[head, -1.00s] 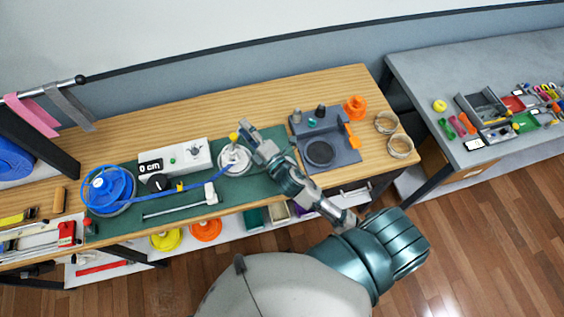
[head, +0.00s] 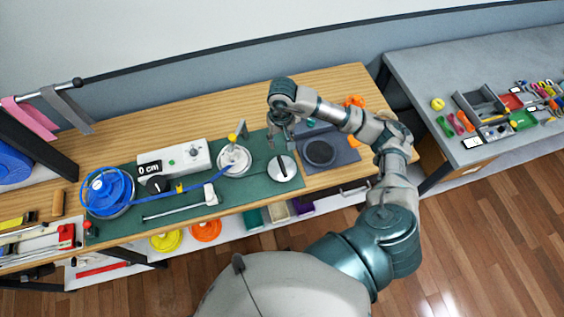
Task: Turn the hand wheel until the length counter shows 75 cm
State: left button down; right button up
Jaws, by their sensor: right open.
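The hand wheel (head: 234,162) is a pale disc on the green mat, with a yellow knob (head: 232,138) standing at its upper edge. The length counter (head: 149,169) reads 0 cm on the pale box at its left. My right gripper (head: 281,143) hangs open and empty to the right of the wheel, apart from it, above the mat near a silver disc with a black bar (head: 282,168). The blue strap reel (head: 108,190) sits at the mat's left end. My left gripper is not in view.
A dark tray (head: 330,152) with a round recess stands right of the silver disc, with orange parts behind it, partly behind my right arm. A T-handled rod (head: 180,208) lies along the mat's front. A grey table (head: 440,70) stands at the right.

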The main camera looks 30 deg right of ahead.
jog(key=p, duration=0.3)
send_near(282, 164)
notch_tip(282, 164, down, 8)
jog(key=shift+a+f, duration=0.1)
jog(key=shift+f, duration=0.55)
grip_shut()
